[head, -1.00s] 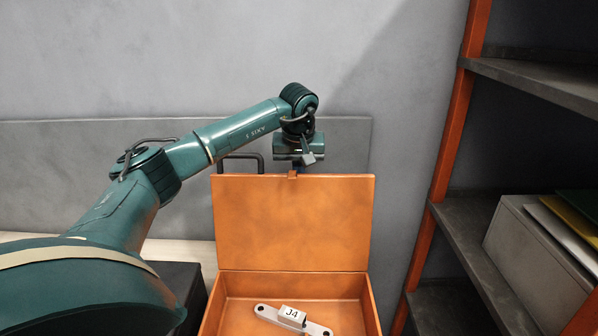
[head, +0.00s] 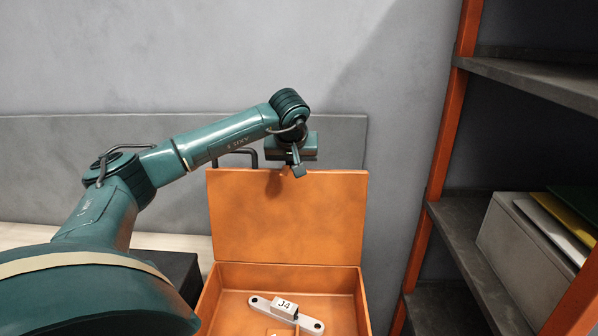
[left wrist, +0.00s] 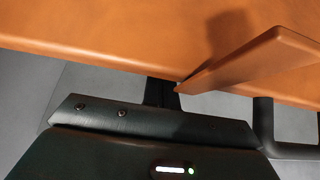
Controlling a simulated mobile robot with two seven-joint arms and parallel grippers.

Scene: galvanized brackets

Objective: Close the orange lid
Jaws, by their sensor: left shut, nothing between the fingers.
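The orange lid (head: 287,222) stands open and upright at the back of the orange box (head: 212,302). In the left wrist view the lid's orange surface (left wrist: 120,30) fills the top of the picture. My left gripper (head: 299,172) is at the lid's top edge, left of its middle to slightly right of it, pointing down. Its fingers (left wrist: 163,92) are shut and empty, close to the lid's edge and its tab (left wrist: 250,60); I cannot tell whether they touch. My right gripper is not in view.
A grey metal bracket labelled J4 (head: 286,306) lies inside the box. A shelf with orange posts (head: 440,130) stands at the right, holding a grey file box (head: 520,240). A grey panel (head: 345,140) stands behind the lid.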

